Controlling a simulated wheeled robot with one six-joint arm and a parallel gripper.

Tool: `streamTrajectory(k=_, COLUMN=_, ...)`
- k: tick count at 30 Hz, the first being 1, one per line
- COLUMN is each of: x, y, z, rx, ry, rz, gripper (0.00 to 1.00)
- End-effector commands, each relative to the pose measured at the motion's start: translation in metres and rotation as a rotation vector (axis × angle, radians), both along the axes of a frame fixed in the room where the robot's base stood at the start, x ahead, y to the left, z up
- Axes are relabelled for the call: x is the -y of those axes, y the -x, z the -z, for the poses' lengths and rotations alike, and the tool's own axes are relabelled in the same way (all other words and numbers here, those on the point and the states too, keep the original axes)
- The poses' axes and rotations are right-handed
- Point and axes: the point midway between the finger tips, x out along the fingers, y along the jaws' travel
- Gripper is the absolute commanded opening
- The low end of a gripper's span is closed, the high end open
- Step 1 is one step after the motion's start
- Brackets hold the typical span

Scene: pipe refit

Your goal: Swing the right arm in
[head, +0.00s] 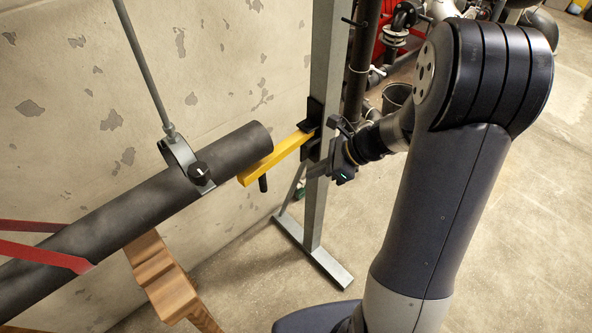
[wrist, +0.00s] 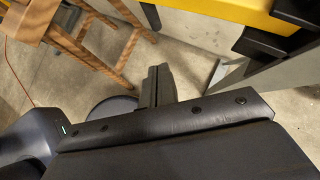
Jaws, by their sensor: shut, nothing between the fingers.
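The yellow arm (head: 275,160) reaches left from a black bracket on a grey post, with its free end at the open end of the dark pipe (head: 135,205). Whether it touches the pipe I cannot tell. A short black handle (head: 263,184) hangs below the yellow arm.
A hanger clamp (head: 182,160) on a rod and red straps (head: 45,250) surround the pipe. A wooden stool (head: 160,275) stands below it. Floor at the right is clear.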

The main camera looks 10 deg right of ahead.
Motion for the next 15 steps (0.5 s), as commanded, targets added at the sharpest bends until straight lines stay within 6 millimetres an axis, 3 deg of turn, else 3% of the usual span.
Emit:
streamTrajectory(k=11, x=-0.056, y=-0.016, z=0.059, rx=-0.005, ry=-0.001, rz=-0.005, gripper=0.0)
streamTrajectory(k=15, x=-0.076, y=-0.022, z=0.058, rx=-0.001, ry=0.001, rz=-0.005, gripper=0.0)
